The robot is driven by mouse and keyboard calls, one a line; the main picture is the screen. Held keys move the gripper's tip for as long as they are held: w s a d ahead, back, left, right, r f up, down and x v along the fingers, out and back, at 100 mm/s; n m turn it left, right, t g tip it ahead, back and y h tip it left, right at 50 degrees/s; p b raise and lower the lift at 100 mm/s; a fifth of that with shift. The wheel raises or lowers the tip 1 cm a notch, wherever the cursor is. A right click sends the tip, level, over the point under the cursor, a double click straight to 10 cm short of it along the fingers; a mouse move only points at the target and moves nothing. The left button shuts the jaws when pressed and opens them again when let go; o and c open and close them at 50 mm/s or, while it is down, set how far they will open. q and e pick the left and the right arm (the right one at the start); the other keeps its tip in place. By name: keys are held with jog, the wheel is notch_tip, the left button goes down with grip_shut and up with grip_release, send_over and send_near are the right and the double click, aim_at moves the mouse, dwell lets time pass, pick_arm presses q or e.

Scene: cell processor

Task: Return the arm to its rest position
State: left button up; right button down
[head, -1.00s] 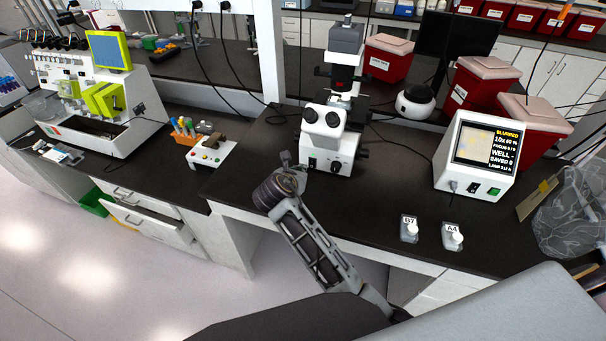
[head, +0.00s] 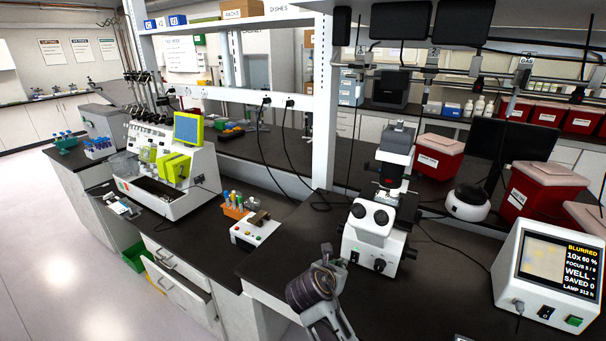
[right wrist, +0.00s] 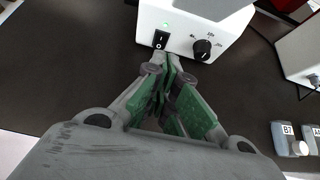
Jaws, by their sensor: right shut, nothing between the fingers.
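My right arm comes up from the bottom of the head view, and its gripper (head: 328,252) is small and partly hidden behind the wrist. It is just left of and in front of the microscope (head: 372,225). In the right wrist view the right gripper (right wrist: 163,75) has its green-padded fingers together with nothing between them. The fingertips are near the front of the white microscope base (right wrist: 195,35), which has a switch and a knob. I cannot tell whether they touch it. My left gripper is not in view.
A monitor box (head: 548,275) stands to the right. Two capped bottles, one marked B7 (right wrist: 287,137), stand on the dark bench at the right of the wrist view. A small button box (head: 255,231) with tubes and a white machine (head: 170,175) stand left. An open drawer (head: 185,290) juts out below.

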jog(key=s+d+f+m+g+y, duration=0.1)
jog(key=s+f+m, duration=0.1)
jog(key=s+m, duration=0.1)
jog(key=s+d+f+m+g+y, duration=0.1)
jog(key=s+d+f+m, duration=0.1)
jog(key=s+f+m, duration=0.1)
jog(key=s+d+f+m+g+y, duration=0.1)
jog(key=s+d+f+m, duration=0.1)
jog(key=s+f+m, duration=0.1)
jog(key=shift+s+f+m, duration=0.25)
jog(key=shift+s+m, duration=0.25)
jog(key=shift+m, duration=0.7)
jog(key=s+d+f+m+g+y, duration=0.1)
jog(key=s+m+y, duration=0.1)
jog(key=s+m, duration=0.6)
jog(key=s+d+f+m+g+y, duration=0.1)
jog(key=s+d+m+g+y, duration=0.1)
jog(key=s+m, duration=0.5)
notch_tip(320, 180, down, 35)
jog(key=s+g+b, duration=0.1)
jog(key=s+b, duration=0.1)
jog(key=s, duration=0.1)
jog(key=s+d+f, duration=0.2)
jog(key=s+f, duration=0.8)
jog(key=s, duration=0.1)
jog(key=s+d+f+g+b, duration=0.1)
jog(key=s+d+f, duration=0.1)
jog(key=s+f, duration=0.9)
jog(key=shift+h, duration=0.3)
